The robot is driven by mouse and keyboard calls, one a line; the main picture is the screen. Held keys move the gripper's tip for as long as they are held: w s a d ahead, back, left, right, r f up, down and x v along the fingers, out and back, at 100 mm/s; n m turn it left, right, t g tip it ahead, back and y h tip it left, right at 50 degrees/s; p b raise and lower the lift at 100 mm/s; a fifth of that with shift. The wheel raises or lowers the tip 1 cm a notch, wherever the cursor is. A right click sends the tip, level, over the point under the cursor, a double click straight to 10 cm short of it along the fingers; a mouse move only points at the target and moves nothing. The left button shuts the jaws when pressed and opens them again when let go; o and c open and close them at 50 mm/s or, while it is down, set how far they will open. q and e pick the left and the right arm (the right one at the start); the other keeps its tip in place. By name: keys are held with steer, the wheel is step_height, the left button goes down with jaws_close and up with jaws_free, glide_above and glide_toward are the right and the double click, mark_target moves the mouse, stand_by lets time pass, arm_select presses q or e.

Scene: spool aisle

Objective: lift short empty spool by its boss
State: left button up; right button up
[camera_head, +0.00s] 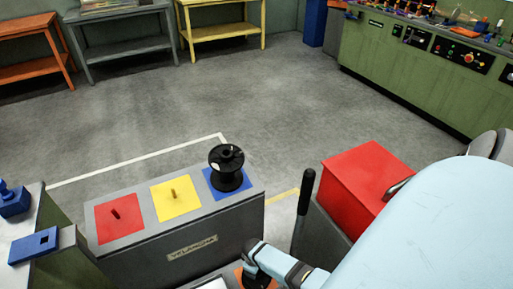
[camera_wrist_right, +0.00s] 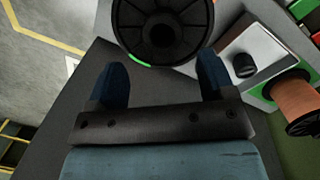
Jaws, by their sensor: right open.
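In the right wrist view, a black spool (camera_wrist_right: 163,22) with an open spoked flange and a dark round hub shows end-on at the top, cut by the frame edge. A green strip marks part of its rim. My right gripper (camera_wrist_right: 162,66) is open, with its blue fingertips apart and reaching toward the spool's lower edge. Nothing is held. I cannot tell the gap in depth. In the head view, a black spool (camera_head: 227,167) stands upright with no visible winding on a blue square. My left gripper is not in view.
A grey stand (camera_head: 185,238) has red (camera_head: 105,222), yellow (camera_head: 187,204) and blue squares; pegs rise from red and yellow. A red box (camera_head: 366,180) stands right of it. A copper-coloured spool (camera_wrist_right: 292,91) and black knob (camera_wrist_right: 244,65) lie right of my gripper. Floor beyond is clear.

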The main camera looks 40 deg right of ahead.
step_height(320, 180, down, 5)
steer(key=shift+d+b, duration=0.1)
steer(key=shift+b, duration=0.95)
steer(key=c, duration=1.3)
steer(key=shift+r, duration=0.1)
steer(key=shift+c, duration=0.5)
